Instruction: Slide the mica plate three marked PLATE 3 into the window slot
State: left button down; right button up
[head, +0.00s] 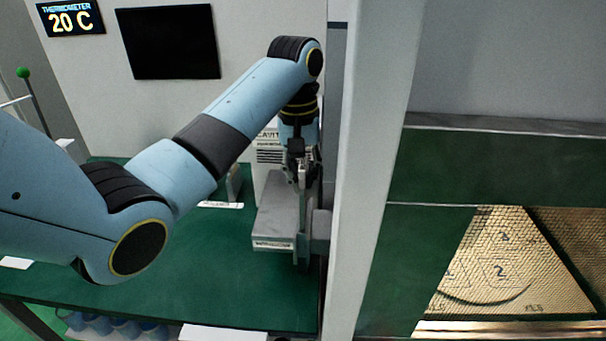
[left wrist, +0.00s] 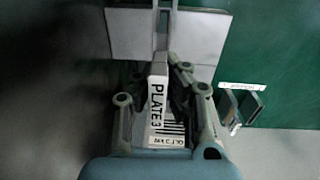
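Mica plate three (left wrist: 157,100) shows in the left wrist view as a pale holder labelled PLATE3 with a barcode. My left gripper (left wrist: 160,85) has its fingers on both sides of it and appears shut on it. In the head view my left gripper (head: 302,172) points down above a grey block (head: 275,222) on the green bench. In the wrist view the grey housing (left wrist: 135,35) has a narrow vertical gap (left wrist: 161,30) straight ahead of the plate. Whether the plate's far edge is inside the gap cannot be told. My right gripper is out of view.
A small rack (left wrist: 246,106) with thin upright plates stands right of the gripper in the wrist view. A white post (head: 375,170) rises close right of the gripper in the head view. The green bench (head: 200,270) is clear at front left.

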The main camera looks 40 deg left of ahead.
pick_arm(q)
jog(key=shift+f, duration=0.7)
jog(key=shift+f+b, duration=0.5)
jog(key=shift+f, duration=0.6)
jog(key=shift+f+b, duration=0.7)
jog(key=shift+f, duration=1.2)
jog(key=c, duration=1.4)
grip_release()
